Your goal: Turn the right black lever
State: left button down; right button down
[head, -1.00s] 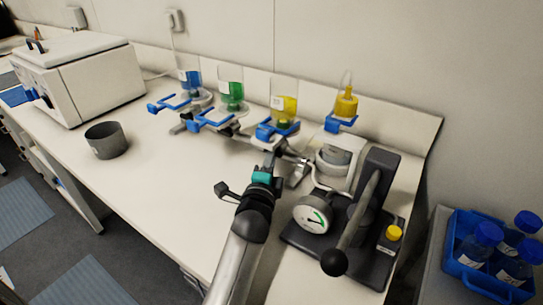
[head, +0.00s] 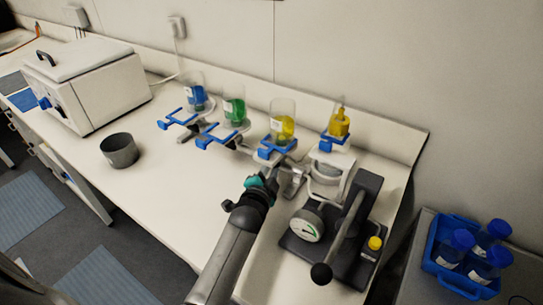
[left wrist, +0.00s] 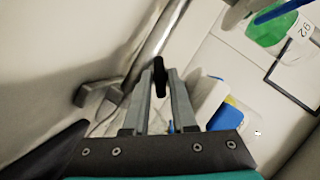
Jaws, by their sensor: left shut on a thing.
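My left gripper (head: 273,174) reaches from the bottom of the head view to the metal fittings below the yellow-filled vessel (head: 282,128). In the left wrist view its two grey fingers (left wrist: 162,85) are shut on a small black lever (left wrist: 160,72), whose end shows between the fingertips. A metal pipe runs close beyond it. In the head view the lever is hidden by the gripper and fittings, and I cannot tell how far it is turned. My right gripper is not in view.
A pump stand with a long ball-ended handle (head: 340,240) and a round gauge (head: 306,226) stands close right of my arm. Blue-filled (head: 196,98) and green-filled (head: 235,112) vessels stand left.

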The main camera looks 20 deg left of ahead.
pick_arm(q)
jog(key=n+p, duration=0.1)
jog(key=n+h+p, duration=0.1)
jog(key=p, duration=0.2)
jog(key=shift+a+r+n+g, duration=0.25)
jog(key=shift+r+n+g, duration=0.1)
jog(key=shift+n+g, duration=0.05)
jog(key=shift+a+f+n+g+h+p, duration=0.1)
jog(key=shift+n+g+h+p, duration=0.2)
jog(key=shift+n+h+p, duration=0.55)
jog(key=shift+f+n+h, duration=0.1)
jog(key=shift+n+h, duration=0.25)
jog(key=shift+n, duration=0.3)
jog(key=shift+n+h, duration=0.6)
jog(key=shift+n, duration=0.2)
jog(key=c, duration=0.9)
grip_release()
jog(key=shift+w+g, duration=0.1)
jog(key=shift+g, duration=0.2)
jog(key=shift+o, duration=0.2)
